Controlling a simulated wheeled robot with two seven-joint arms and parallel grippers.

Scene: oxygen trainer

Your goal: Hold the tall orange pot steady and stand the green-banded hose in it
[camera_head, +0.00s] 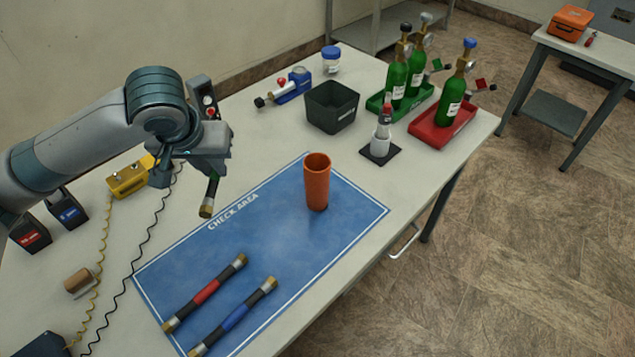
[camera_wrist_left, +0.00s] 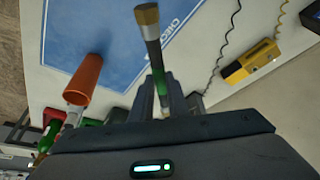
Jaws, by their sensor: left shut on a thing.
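The tall orange pot (camera_head: 317,182) stands upright on the blue check-area mat (camera_head: 262,232), with no gripper on it. It also shows in the left wrist view (camera_wrist_left: 84,78). My left gripper (camera_head: 208,178) is shut on the green-banded hose (camera_head: 207,205), above the table to the left of the pot. In the left wrist view the hose (camera_wrist_left: 151,40) is black with a brass end and a green band near the fingers. The hose hangs down, slightly tilted, and its upper part is hidden by the gripper in the head view. My right gripper is not in view.
A red-banded hose (camera_head: 206,292) and a blue-banded hose (camera_head: 234,316) lie on the mat. A dark bin (camera_head: 332,107), a green tray (camera_head: 409,98) and a red tray (camera_head: 442,122) with bottles stand behind. A yellow device (camera_head: 129,180) sits at left. The mat around the pot is clear.

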